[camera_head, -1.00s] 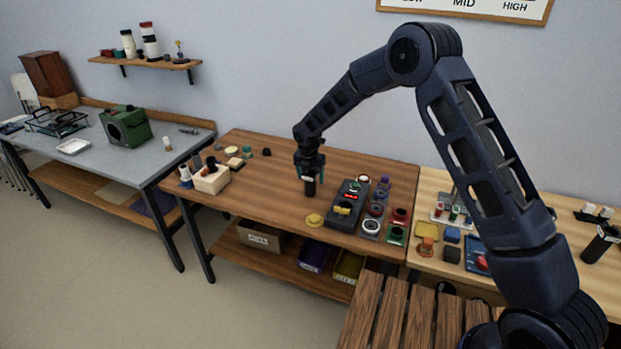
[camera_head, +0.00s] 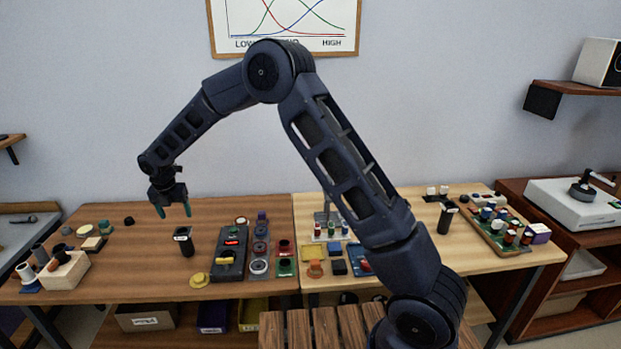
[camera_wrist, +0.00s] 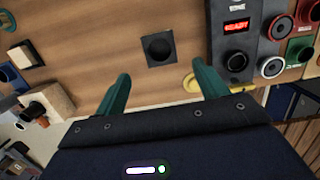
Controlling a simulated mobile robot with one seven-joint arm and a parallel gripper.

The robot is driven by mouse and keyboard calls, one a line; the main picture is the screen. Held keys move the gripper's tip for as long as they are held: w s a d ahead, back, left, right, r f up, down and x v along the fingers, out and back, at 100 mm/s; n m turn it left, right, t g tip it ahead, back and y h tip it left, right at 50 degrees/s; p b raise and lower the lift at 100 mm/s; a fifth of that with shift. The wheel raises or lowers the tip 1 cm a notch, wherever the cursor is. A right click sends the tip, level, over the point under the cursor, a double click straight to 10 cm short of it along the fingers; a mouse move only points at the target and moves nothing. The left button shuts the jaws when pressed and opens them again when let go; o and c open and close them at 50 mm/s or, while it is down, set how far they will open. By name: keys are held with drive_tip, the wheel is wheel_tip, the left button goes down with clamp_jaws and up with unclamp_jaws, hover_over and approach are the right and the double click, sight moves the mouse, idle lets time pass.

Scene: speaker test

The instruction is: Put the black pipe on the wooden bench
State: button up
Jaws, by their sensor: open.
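A black pipe with a white label (camera_head: 184,241) stands upright on the brown wooden table, left of the dark control box. In the wrist view the pipe (camera_wrist: 158,48) shows from above, with a square top and a round opening. A similar black cylinder (camera_head: 447,217) stands on the light wooden bench (camera_head: 480,262) to the right. A slatted wooden bench (camera_head: 325,328) is at the bottom, in front of the tables. My gripper (camera_head: 174,210) is open and empty, raised above the table near the pipe. Its green fingertips (camera_wrist: 160,85) are apart, with nothing between them.
The control box (camera_head: 231,252) has a red display, with several round parts to its right. A pale block holder (camera_head: 64,271) is at left. A parts tray (camera_head: 497,230) sits at right. The table's middle back is clear.

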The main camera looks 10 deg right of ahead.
drive_tip(key=w+d+r+m, duration=0.2)
drive_tip(key=d+r+m, duration=0.2)
drive_tip(key=d+r, duration=0.4)
drive_tip(key=w+d+r+m, duration=0.3)
drive_tip(key=d+r+m, duration=0.15)
drive_tip(key=d, duration=0.55)
drive_tip(key=s+d+r+m+t, duration=0.15)
drive_tip(key=d+r+m, duration=0.3)
drive_tip(key=d, duration=0.55)
drive_tip(key=s+d+r+m, duration=0.2)
drive_tip(key=d+r+m, duration=0.3)
drive_tip(key=d, duration=0.6)
drive_tip(key=s+d+r+m, duration=0.2)
drive_tip(key=s+d+m, duration=0.25)
drive_tip(key=d, duration=0.35)
drive_tip(key=s+d+r+m, duration=0.35)
drive_tip(key=s+d, duration=0.25)
drive_tip(key=d, duration=0.2)
drive_tip(key=s+d+f+m, duration=0.2)
drive_tip(key=s+d+m, duration=0.2)
drive_tip(key=s, duration=0.3)
drive_tip(key=s+d+f+m+t, duration=0.1)
drive_tip(key=s+d+f+m, duration=0.1)
drive_tip(key=s+d+m, duration=0.3)
drive_tip(key=shift+s+d+m, duration=0.3)
drive_tip(key=shift+s+m, duration=0.2)
drive_tip(key=shift+s, duration=0.55)
